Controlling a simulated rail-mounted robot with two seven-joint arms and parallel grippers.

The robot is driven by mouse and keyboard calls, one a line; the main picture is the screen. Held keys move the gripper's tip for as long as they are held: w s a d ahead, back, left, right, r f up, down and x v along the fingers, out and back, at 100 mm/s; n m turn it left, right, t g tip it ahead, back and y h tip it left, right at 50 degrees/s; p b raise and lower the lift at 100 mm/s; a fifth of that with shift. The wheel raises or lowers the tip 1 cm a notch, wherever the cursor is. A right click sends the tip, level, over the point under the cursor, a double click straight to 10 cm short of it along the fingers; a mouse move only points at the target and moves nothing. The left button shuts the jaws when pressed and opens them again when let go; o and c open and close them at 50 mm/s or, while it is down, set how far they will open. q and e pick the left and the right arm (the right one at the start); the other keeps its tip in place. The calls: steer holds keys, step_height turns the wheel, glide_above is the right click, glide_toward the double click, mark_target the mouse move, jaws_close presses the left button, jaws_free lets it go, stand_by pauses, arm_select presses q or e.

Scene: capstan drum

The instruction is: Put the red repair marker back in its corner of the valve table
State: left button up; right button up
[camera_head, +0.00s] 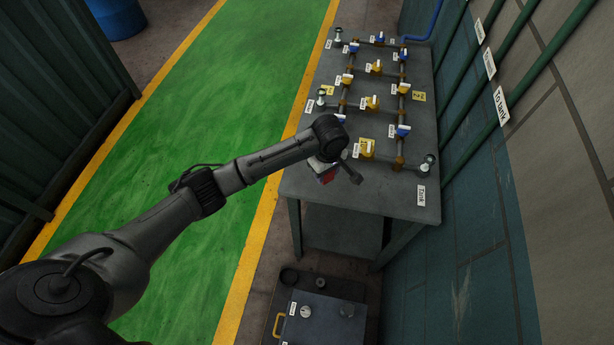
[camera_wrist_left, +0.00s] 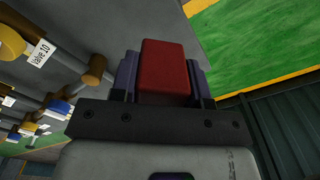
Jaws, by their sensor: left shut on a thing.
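The red repair marker (camera_wrist_left: 165,70) is a red block between the two fingers of my left gripper (camera_wrist_left: 162,80) in the left wrist view. The gripper is shut on it. The wrist hides much of the gripper, and I cannot tell whether the marker touches the table. My right gripper is not in view.
Brown pipes with yellow valves (camera_head: 367,149) and blue valves (camera_head: 402,131) cover much of the tabletop, right of my gripper. A dark case (camera_head: 322,318) stands on the floor below. A tiled wall (camera_head: 480,210) runs along the right. The green walkway (camera_head: 200,120) is clear.

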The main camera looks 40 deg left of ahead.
arm_select(q)
glide_above(309, 181)
steer(key=f, duration=0.3)
steer(key=shift+d+f+b, duration=0.15)
steer(key=shift+d+b, duration=0.1)
steer(key=shift+b, duration=0.1)
steer(key=shift+a+f, duration=0.2)
steer(key=shift+a, duration=0.15)
steer(key=shift+f+b, duration=0.5)
steer(key=shift+f, duration=1.55)
steer(key=o, duration=1)
steer(key=shift+f, duration=0.1)
steer(key=shift+c, duration=0.2)
